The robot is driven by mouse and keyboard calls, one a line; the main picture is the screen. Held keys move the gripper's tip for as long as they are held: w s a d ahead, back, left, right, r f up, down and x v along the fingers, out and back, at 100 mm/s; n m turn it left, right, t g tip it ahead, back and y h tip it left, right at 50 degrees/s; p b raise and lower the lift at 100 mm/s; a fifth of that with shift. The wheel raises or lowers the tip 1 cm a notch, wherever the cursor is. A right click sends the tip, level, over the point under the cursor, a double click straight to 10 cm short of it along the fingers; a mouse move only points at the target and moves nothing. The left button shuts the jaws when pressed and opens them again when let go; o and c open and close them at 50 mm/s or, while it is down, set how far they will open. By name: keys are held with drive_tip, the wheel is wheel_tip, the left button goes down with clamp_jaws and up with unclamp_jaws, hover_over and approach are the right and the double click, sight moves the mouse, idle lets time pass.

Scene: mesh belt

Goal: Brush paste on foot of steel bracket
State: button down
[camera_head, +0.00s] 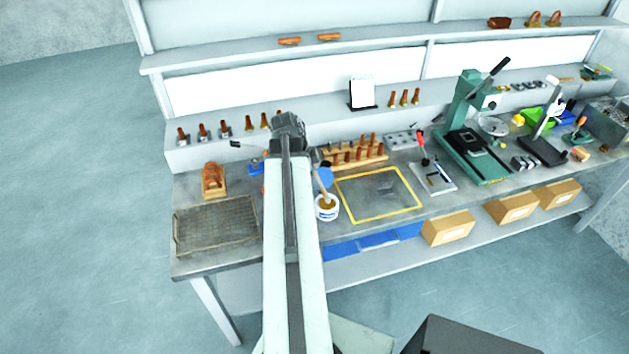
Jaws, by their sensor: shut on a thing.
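My arm reaches up the middle of the view, and its dark wrist hides most of my gripper (314,157), of which a dark part shows just right of the arm. My gripper is shut on the brush (320,186), whose pale wooden handle slants down into the open white paste jar (326,213). Its bristles are hidden in the jar, which holds tan paste.
A mesh belt (215,228) lies at the bench's left front, with a copper-coloured part (213,180) behind it. A wooden rack (355,153) of copper pieces stands behind the outlined area. A green press (470,125) stands to the right.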

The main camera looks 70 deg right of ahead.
drive_tip(key=shift+f+b, duration=0.6)
drive_tip(key=shift+b, duration=0.05)
idle(1.4)
wheel_tip(320, 180, up, 7)
drive_tip(key=p, duration=0.7)
drive_tip(key=shift+r, duration=0.1)
drive_tip(key=shift+f, duration=0.2)
